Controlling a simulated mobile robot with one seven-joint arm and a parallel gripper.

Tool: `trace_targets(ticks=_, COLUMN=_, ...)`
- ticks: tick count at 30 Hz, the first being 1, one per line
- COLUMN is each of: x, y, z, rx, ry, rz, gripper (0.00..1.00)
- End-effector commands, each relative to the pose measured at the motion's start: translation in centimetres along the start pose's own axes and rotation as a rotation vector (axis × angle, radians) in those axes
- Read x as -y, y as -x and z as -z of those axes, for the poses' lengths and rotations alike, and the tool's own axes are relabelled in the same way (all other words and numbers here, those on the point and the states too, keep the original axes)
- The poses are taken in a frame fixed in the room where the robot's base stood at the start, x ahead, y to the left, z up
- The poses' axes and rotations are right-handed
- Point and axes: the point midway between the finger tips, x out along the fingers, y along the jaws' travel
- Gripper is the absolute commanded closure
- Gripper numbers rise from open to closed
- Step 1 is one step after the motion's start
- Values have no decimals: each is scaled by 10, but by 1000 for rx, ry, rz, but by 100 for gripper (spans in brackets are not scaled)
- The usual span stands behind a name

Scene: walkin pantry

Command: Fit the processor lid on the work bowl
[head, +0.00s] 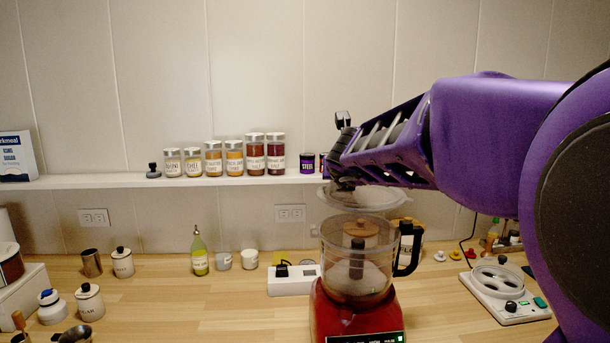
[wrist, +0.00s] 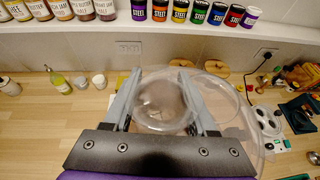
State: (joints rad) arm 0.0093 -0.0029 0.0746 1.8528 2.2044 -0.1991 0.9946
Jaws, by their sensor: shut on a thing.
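The clear processor lid (head: 375,199) is a see-through disc just above the work bowl (head: 334,262) in the head view. The bowl is clear with a dark handle on its right and stands on a red base (head: 352,318). My gripper (head: 344,185) is shut on the lid, at its upper side. In the wrist view the lid (wrist: 222,92) shows between and to the right of the fingers of my gripper (wrist: 169,76). A gap shows between lid and bowl, with the lid apparently not touching the rim. The exact grip point is partly hidden.
A shelf (head: 225,182) with several jars runs along the wall behind. A white block (head: 290,288) stands left of the base, and a white appliance (head: 500,300) stands to the right. The counter (head: 220,310) is clear at front left of the base.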

Motion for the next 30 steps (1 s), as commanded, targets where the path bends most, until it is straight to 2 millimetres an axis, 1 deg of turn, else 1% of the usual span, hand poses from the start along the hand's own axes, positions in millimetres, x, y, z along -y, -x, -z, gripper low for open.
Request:
trace_targets(ticks=9, x=0, y=2, z=-2, rx=6, ry=-2, rz=1, gripper=100)
trace_targets(ticks=14, x=0, y=-3, z=8, rx=5, ry=-1, rz=1, gripper=100)
trace_targets(ticks=27, x=0, y=-18, z=46, rx=5, ry=-2, rz=1, gripper=100)
trace_targets(ticks=30, x=0, y=-20, z=51, rx=5, ry=-1, rz=1, gripper=100)
